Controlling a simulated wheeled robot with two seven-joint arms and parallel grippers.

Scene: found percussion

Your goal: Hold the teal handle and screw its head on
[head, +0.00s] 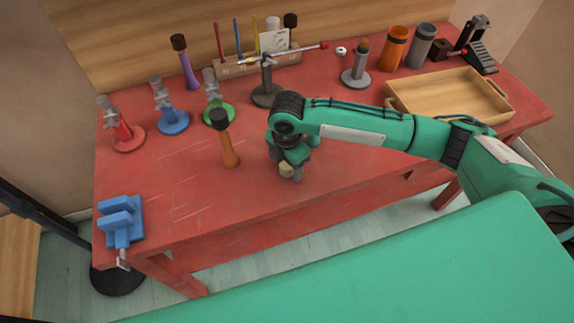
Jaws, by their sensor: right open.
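My right gripper (291,172) reaches down over the red table's front middle, fingers pointing at the tabletop. A small beige piece shows at its fingertips; I cannot tell whether it is a loose head or part of the gripper. I cannot make out a teal handle apart from my own teal arm; it may be hidden behind the gripper. An orange-handled mallet (229,152) with a dark head stands upright left of the gripper, apart from it. A purple-handled mallet (188,72) with a dark head stands farther back. My left gripper is out of view.
A blue vise (121,218) sits at the table's front left corner. Red (122,130), blue (171,117) and green (217,110) clamp stands stand at the left. A wooden tray (440,85) lies right, behind my arm. The red tabletop (180,195) is clear at front left.

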